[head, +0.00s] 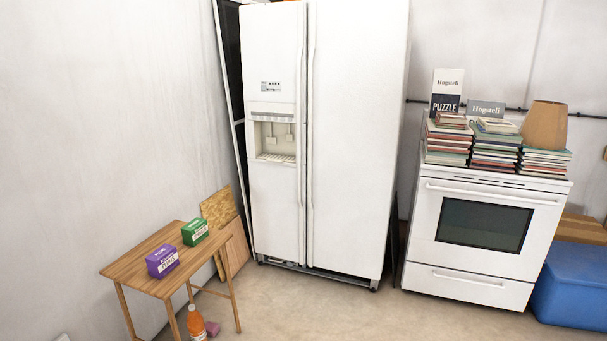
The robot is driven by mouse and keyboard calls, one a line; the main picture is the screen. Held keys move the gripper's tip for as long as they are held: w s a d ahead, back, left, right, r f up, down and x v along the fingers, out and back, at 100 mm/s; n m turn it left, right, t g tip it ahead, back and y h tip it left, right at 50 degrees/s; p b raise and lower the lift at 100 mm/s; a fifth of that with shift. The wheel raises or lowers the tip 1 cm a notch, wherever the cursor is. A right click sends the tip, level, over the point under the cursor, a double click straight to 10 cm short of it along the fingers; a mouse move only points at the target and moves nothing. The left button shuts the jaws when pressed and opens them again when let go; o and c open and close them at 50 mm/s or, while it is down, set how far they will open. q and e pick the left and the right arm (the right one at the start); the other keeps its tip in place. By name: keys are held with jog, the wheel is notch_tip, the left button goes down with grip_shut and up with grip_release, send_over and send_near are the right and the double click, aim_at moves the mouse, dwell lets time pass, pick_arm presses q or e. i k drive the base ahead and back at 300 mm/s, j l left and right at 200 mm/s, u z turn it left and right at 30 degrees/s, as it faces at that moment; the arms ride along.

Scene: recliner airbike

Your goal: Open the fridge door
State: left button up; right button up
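A tall white two-door fridge (345,150) stands against the back wall in the head view, its top cut off by the frame. The narrow left door (275,210) has an ice and water dispenser (273,138) and a small control panel. The wider right door (360,130) is plain. Two long vertical handles (306,130) run side by side at the centre seam. Both doors look shut. Neither of my grippers is in view.
A small wooden table (155,250) with a purple box (162,262) and a green box (195,232) stands front left of the fridge. An orange bottle (196,322) is on the floor. A white oven (480,235) and blue bin (570,287) stand right. Floor (320,315) before the fridge is clear.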

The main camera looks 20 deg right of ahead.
aim_at(358, 48)
jog(key=i+l+z, duration=0.15)
jog(key=z, duration=0.25)
jog(key=i+l+z, duration=0.15)
jog(key=z, duration=0.25)
jog(key=i+l+z, duration=0.25)
jog(key=i, duration=0.6)
jog(key=i+z, duration=0.3)
jog(key=i, duration=0.5)
